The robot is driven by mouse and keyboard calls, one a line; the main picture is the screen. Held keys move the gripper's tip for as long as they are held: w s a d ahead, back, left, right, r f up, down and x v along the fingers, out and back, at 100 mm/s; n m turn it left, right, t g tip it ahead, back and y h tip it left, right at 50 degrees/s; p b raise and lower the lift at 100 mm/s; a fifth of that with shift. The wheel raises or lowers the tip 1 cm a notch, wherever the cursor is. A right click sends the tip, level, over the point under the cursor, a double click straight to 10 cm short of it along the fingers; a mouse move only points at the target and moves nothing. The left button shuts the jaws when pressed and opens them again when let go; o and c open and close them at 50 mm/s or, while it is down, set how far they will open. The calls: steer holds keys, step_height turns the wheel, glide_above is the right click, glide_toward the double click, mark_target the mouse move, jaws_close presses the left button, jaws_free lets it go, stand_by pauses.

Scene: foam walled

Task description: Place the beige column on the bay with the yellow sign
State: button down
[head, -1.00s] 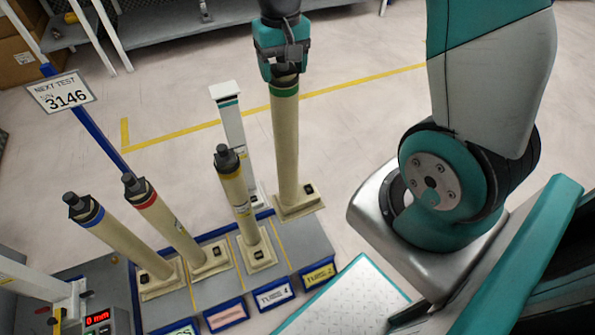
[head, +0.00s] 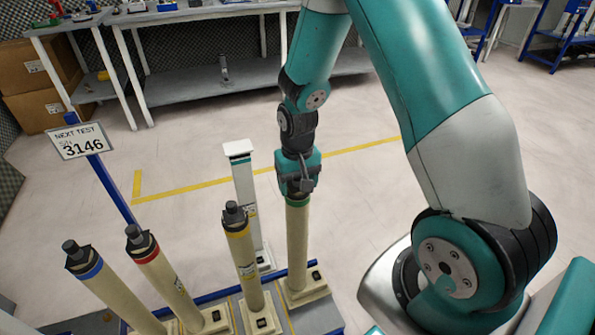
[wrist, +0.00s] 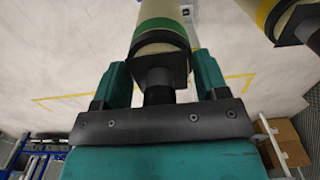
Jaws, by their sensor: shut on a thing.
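The beige column with a green band (head: 297,240) is upright in my gripper (head: 297,190), which is shut on the dark knob at its top. In the wrist view the green-banded column (wrist: 160,35) extends away between the fingers (wrist: 158,85). Its square base is over the rightmost bay of the rack (head: 322,312), overlapping the blue back rail in the picture. I cannot tell whether the base touches the bay. The yellow sign is out of view now; the earlier head view shows it at the front of the rightmost bay.
Beige columns with yellow (head: 243,255), red (head: 165,275) and blue (head: 105,285) bands stand to the left. A white post (head: 243,195) stands close behind. A sign reading 3146 (head: 82,140) is at the left. Open floor lies behind the rack.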

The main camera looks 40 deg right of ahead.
steer(key=shift+f+b, duration=0.4)
steer(key=shift+f, duration=1.95)
steer(key=shift+c, duration=0.7)
jaws_free()
